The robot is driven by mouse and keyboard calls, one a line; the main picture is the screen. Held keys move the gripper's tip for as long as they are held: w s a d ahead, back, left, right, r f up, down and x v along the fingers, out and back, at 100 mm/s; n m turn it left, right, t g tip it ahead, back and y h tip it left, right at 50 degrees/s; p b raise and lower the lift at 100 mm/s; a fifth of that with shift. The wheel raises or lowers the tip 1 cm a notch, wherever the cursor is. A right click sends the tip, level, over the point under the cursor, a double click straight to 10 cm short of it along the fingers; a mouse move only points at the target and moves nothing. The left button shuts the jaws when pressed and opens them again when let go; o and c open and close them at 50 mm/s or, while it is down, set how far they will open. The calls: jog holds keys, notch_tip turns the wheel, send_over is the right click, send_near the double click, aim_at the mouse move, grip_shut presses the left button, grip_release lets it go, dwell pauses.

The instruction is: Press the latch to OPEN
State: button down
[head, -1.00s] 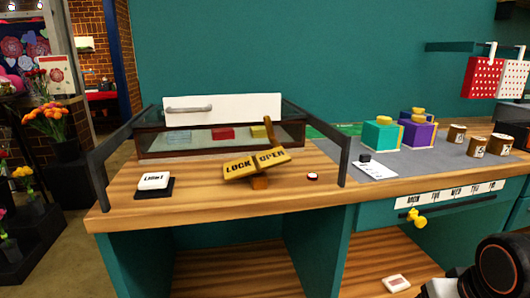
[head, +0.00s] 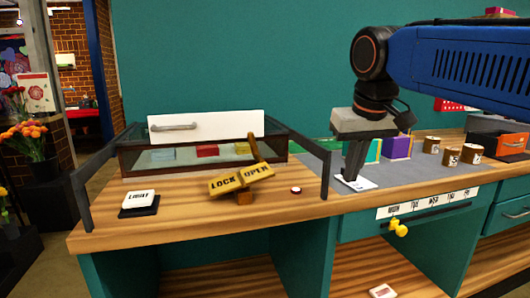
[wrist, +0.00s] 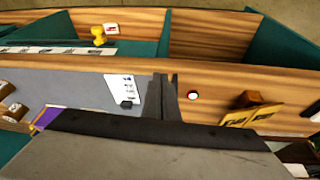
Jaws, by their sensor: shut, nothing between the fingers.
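The latch (head: 240,180) is a yellow rocker plate marked LOCK on its left half and OPEN on its right half, on a small wooden block. It is tilted, with the LOCK end lower and the OPEN end higher. It also shows at the right of the wrist view (wrist: 250,115). My gripper (head: 350,178) is shut and empty, pointing down over the grey mat, to the right of the latch and apart from it. In the wrist view its fingers (wrist: 162,84) are together, near the white card.
A glass-fronted case (head: 210,158) with a white handled lid stands behind the latch. A LIGHT button (head: 139,200) is at left, and a small red-and-white button (head: 295,190) lies between latch and gripper. Dark posts flank this section. Boxes and pots stand at right.

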jog(key=w+a+r, duration=0.3)
jog(key=a+r, duration=0.4)
jog(key=a, duration=0.3)
jog(key=w+a+r+n, duration=0.1)
jog(key=w+a+r, duration=0.3)
jog(key=a+r, duration=0.3)
jog(key=a, duration=0.3)
jog(key=shift+w+g, duration=0.25)
jog(key=shift+g, duration=0.05)
send_over(267, 165)
jog(key=f, duration=1.1)
jog(key=shift+s+a+f, duration=0.15)
jog(key=shift+s+f, duration=0.05)
jog(key=shift+f, duration=0.2)
jog(key=shift+w+f, duration=0.1)
jog(key=shift+f, duration=0.65)
jog(key=shift+d, duration=0.3)
